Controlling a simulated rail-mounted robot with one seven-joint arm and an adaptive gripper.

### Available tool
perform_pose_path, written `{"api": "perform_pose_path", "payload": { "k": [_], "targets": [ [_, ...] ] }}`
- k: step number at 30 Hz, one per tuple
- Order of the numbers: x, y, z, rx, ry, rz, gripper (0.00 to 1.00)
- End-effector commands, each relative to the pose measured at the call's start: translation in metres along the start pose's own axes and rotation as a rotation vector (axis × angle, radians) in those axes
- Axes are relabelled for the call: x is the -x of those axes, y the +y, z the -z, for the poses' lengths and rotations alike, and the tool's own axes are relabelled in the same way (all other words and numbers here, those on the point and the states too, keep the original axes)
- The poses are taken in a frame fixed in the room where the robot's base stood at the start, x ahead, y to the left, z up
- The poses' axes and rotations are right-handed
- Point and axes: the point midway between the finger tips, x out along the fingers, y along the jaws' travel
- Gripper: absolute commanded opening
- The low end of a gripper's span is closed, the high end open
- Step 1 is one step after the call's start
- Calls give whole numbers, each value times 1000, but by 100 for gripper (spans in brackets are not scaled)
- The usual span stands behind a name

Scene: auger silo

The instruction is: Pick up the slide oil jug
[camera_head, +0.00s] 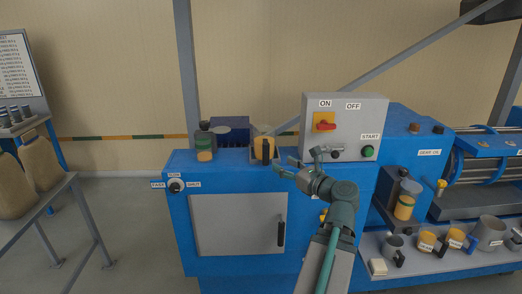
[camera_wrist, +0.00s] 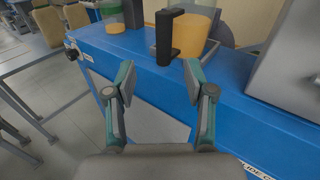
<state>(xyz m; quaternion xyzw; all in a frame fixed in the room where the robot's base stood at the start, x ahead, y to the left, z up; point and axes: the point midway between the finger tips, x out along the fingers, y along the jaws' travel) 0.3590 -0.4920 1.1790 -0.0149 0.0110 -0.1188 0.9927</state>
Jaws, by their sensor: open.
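A yellow-orange jug (camera_head: 263,143) with a black upright handle stands on the blue machine top, left of the grey control box; no label on it is readable. In the wrist view the jug (camera_wrist: 193,38) is straight ahead, its black handle (camera_wrist: 164,38) facing me. My gripper (camera_head: 284,166) is just right of and in front of the jug. In the wrist view my gripper (camera_wrist: 158,78) is open and empty, its fingers spread to either side below the handle. The handle lies beyond the fingertips, with a visible gap.
A green-and-orange container (camera_head: 204,146) stands left of the jug. The grey control box (camera_head: 345,125) rises close on the right. Several mugs, including an orange one (camera_head: 427,241), and a tall orange container (camera_head: 405,203) stand lower right. The machine's front edge is below my gripper.

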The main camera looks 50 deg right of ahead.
Motion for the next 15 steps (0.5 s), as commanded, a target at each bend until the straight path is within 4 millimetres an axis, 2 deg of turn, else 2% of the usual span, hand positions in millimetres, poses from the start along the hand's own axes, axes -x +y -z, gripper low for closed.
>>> {"api": "perform_pose_path", "payload": {
  "k": [2, 5, 12, 15],
  "targets": [
    [0, -3, -9, -28, -17, 5, 54],
    [-12, -3, -13, -38, -21, 3, 54],
    [-45, -3, -10, -34, -19, 3, 54],
    [-51, -4, -10, -33, -19, 6, 54]
  ]
}}
